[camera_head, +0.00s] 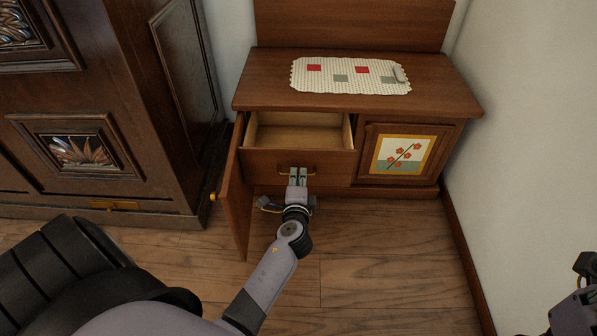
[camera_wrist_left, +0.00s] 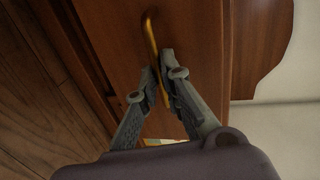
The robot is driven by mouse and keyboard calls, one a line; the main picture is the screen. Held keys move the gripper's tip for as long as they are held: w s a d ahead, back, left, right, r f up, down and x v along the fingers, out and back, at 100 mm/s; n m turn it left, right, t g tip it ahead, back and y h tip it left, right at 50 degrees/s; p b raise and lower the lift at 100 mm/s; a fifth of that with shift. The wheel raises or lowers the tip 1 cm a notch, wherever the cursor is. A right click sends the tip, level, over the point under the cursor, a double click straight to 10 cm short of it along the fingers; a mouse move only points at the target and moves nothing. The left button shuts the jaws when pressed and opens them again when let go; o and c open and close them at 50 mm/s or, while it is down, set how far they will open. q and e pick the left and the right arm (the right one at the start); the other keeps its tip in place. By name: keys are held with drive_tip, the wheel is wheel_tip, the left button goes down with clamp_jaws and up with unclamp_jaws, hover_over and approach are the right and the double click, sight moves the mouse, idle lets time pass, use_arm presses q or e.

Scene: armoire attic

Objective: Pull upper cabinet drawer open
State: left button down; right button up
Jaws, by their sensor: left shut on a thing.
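The upper drawer (camera_head: 262,160) of the low brown cabinet (camera_head: 445,85) is pulled out, and its pale, empty inside shows from above. Its brass handle (camera_head: 284,174) is on the drawer front. My left gripper (camera_head: 298,172) is at the handle, with its fingers shut on it. In the left wrist view the handle (camera_wrist_left: 151,35) runs down between the two fingertips (camera_wrist_left: 158,80). Part of my right gripper (camera_head: 575,300) shows at the lower right edge of the head view, away from the cabinet; its fingertips cannot be made out.
A cabinet door (camera_head: 236,195) stands open to the left of the drawer, close to my left gripper. A closed door with a flower picture (camera_head: 403,155) is on the right. A checked cloth (camera_head: 350,76) lies on top. A dark armoire (camera_head: 100,110) stands left. Wooden floor (camera_head: 380,250) in front is clear.

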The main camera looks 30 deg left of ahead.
use_arm(q)
drive_tip(key=shift+s, duration=0.1)
drive_tip(key=c, duration=1.7)
unclamp_jaws()
drive_tip(key=shift+d, duration=0.1)
drive_tip(key=v, duration=0.7)
drive_tip(key=shift+s+d, duration=0.15)
